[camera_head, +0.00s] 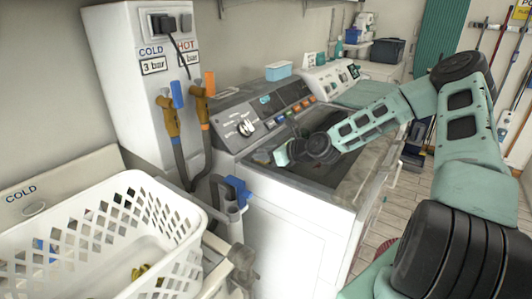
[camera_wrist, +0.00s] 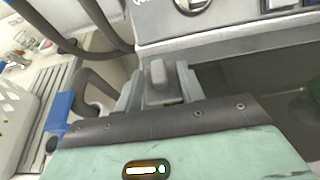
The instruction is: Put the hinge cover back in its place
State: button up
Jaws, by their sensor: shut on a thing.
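My gripper (camera_head: 264,157) is at the back left corner of the top-loading washing machine (camera_head: 300,225), low over its top and just in front of the control panel. In the wrist view my gripper (camera_wrist: 158,88) is shut on a small grey block with a rounded top, which I take to be the hinge cover (camera_wrist: 157,74). The cover sits between the two grey fingers. Its lower side and whatever lies beneath it are hidden. In the head view the cover is too small and covered to make out. The hinge place itself cannot be seen clearly.
The control panel (camera_head: 262,112) rises right behind my gripper. Hoses and taps (camera_head: 172,118) hang to the left, with a blue-topped grey holder (camera_head: 232,190) beside the washer. A white basket (camera_head: 150,205) stands at front left. The machine's dark lid area (camera_head: 350,165) lies to the right.

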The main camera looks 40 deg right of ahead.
jog(key=shift+f, duration=0.65)
jog(key=o, duration=0.6)
jog(key=shift+r, duration=0.2)
jog(key=shift+r+p, duration=1.45)
jog(key=shift+o, duration=0.4)
jog(key=shift+f, duration=0.1)
jog(key=o, duration=0.5)
